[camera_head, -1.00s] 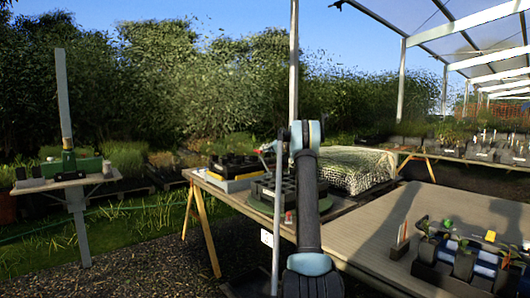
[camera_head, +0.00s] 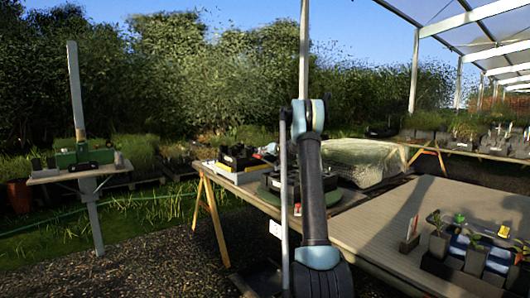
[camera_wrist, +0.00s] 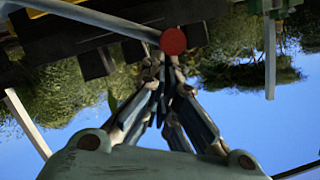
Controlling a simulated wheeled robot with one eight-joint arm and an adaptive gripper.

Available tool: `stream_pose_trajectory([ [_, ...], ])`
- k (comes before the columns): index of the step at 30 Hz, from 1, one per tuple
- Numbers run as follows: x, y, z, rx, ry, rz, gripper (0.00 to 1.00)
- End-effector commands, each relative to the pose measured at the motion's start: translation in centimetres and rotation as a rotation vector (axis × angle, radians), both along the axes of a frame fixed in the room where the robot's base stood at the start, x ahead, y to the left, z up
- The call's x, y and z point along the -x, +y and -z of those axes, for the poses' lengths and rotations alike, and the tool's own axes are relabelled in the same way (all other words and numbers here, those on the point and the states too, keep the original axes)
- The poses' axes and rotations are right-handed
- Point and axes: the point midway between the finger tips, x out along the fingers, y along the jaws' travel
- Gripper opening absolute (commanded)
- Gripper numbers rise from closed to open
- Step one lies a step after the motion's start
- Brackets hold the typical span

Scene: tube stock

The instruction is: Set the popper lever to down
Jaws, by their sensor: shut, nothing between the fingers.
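The popper lever (camera_wrist: 110,20) is a pale thin rod ending in a round red knob (camera_wrist: 173,41) in the wrist view, whose picture is upside down. My gripper (camera_wrist: 165,62) is shut and empty, with its fingertips close to the knob; I cannot tell whether they touch it. My arm hides part of the popper and my fingers there.
The popper stands on a long wooden bench (camera_head: 375,235). A netted heap (camera_head: 365,162) lies behind it, and a black and white tray stack (camera_head: 237,170) stands to its left. Potted seedlings in a dark rack (camera_head: 470,260) are at front right. A small post-mounted shelf (camera_head: 70,174) stands far left.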

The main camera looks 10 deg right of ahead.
Motion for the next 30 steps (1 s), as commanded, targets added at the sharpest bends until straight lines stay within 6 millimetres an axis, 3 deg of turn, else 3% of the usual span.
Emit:
stream_pose_trajectory([
  [20, 0.2, 0.3, 0.3, 0.025, -0.014, 0.000, 0.00],
  [29, -0.5, -0.9, -3.3, 0.025, -0.013, -0.003, 0.00],
  [30, 0.4, -1.6, -3.2, 0.026, -0.013, -0.001, 0.00],
])
